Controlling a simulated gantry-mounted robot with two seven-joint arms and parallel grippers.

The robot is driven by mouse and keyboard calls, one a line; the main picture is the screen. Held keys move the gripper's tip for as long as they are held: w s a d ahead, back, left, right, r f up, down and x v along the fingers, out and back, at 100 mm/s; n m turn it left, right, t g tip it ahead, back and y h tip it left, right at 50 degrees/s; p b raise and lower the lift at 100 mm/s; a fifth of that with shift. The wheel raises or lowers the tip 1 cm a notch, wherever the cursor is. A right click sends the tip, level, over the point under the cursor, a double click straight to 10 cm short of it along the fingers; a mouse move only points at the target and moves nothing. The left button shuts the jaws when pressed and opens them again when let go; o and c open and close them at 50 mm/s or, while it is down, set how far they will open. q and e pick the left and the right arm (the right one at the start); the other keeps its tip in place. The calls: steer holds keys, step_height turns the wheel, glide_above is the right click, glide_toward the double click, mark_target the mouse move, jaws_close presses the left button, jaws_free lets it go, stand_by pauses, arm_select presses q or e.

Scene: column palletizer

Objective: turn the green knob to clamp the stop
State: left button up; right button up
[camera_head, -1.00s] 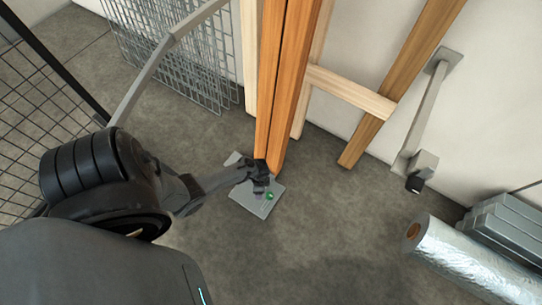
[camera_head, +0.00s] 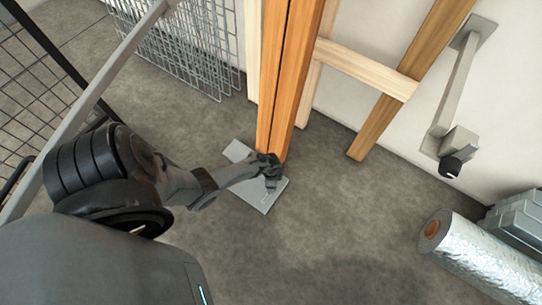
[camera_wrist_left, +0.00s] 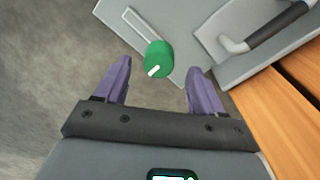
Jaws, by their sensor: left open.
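The green knob (camera_wrist_left: 159,60) shows in the left wrist view, with a white mark on its lower left side. It sits near the end of a slot in the grey plate (camera_wrist_left: 195,22). In the head view the plate (camera_head: 259,199) lies on the floor at the foot of the wooden posts, and the knob is hidden. My left gripper (camera_wrist_left: 160,68) is open, with one purple finger on each side of the knob and visible gaps between. In the head view the left gripper (camera_head: 271,178) is over the plate beside the posts. My right gripper is not in view.
Orange-brown wooden posts (camera_head: 292,80) stand right beside the plate. A dark handle (camera_wrist_left: 280,25) on a grey part is close to the right finger. A foil roll (camera_head: 470,258) lies at right, below a wall bracket (camera_head: 458,85). Mesh panels (camera_head: 190,45) lean at the back left.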

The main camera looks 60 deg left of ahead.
arm_select(q)
steer(key=shift+d+f+b, duration=0.1)
steer(key=shift+f+b, duration=1.25)
steer(key=shift+f, duration=0.75)
jaws_close()
